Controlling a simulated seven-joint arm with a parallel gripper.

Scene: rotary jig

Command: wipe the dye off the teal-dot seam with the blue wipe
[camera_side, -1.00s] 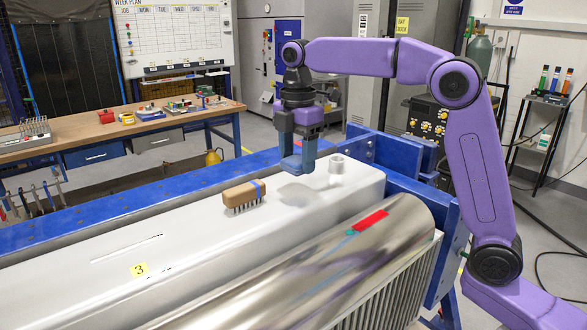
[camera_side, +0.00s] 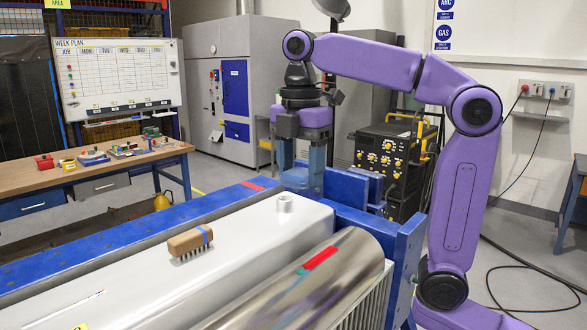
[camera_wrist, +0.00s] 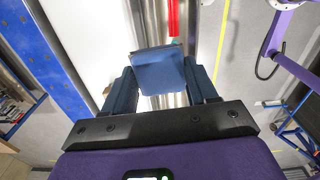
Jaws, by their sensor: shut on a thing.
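My gripper (camera_side: 300,172) is shut on the blue wipe (camera_wrist: 158,70), a folded blue pad between its fingers. In the side view it hangs above and behind the white housing, clear of the metal cylinder (camera_side: 345,262). A red dye strip (camera_side: 320,258) lies along the top of the cylinder, with a teal dot (camera_side: 301,271) at its near-left end. In the wrist view the red strip (camera_wrist: 173,16) and a bit of teal (camera_wrist: 177,40) show just beyond the wipe, which hides part of the cylinder.
A wooden brush (camera_side: 190,242) with a blue band lies bristles down on the white housing (camera_side: 130,285). A short round boss (camera_side: 285,203) stands up near the housing's far end. Blue frame beams (camera_side: 150,236) edge the housing. A workbench (camera_side: 90,170) stands at the left.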

